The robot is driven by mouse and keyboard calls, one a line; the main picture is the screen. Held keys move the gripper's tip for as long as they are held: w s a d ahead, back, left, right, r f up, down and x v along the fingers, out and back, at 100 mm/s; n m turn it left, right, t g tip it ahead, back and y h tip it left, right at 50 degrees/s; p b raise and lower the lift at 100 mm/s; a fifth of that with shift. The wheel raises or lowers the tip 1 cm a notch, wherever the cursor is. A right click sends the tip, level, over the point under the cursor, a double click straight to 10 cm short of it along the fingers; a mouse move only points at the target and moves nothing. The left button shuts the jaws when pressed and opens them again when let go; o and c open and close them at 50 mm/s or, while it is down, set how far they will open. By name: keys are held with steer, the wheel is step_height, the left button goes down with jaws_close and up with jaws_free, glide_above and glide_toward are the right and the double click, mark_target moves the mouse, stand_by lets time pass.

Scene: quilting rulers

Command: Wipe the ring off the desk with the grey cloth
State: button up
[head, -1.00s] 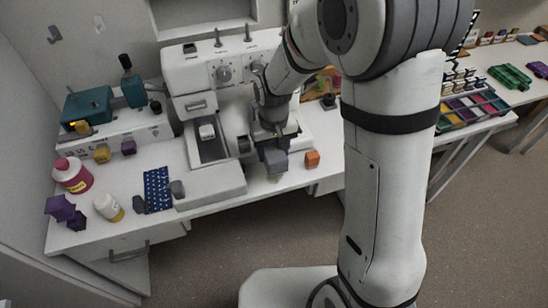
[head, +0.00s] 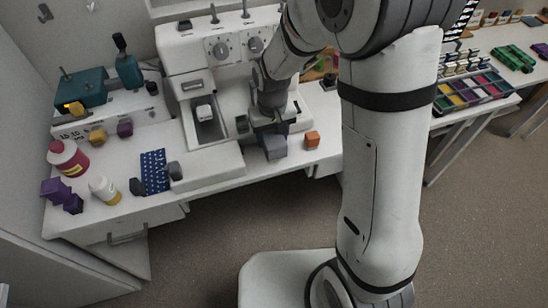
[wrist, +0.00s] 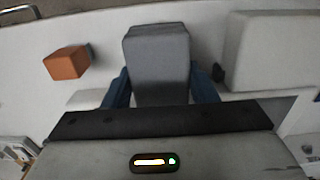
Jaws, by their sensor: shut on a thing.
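The grey cloth (wrist: 158,60) shows as a folded grey block in the wrist view, between the two blue fingers. My gripper (head: 270,134) is shut on it. In the head view the cloth (head: 275,147) is at the desk's front edge, just right of the sewing machine's bed. I cannot tell whether it touches the desk. The desk (head: 95,217) is white. No ring shows in either view; my gripper and the cloth hide part of the desk there.
An orange block (head: 312,140) stands close to the right of the cloth. The white sewing machine (head: 215,165) is to the left and behind. A blue dotted fabric (head: 154,170), bottles (head: 104,190) and purple blocks (head: 55,187) are at the desk's left end.

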steer(key=shift+f+b, duration=1.25)
steer(key=shift+f, duration=0.55)
steer(key=o, duration=1.1)
steer(key=shift+c, duration=0.7)
steer(key=shift+c, duration=0.6)
steer(key=shift+r, duration=0.2)
steer(key=shift+r+p, duration=0.65)
steer(key=shift+p, duration=0.05)
steer(key=shift+c, duration=0.5)
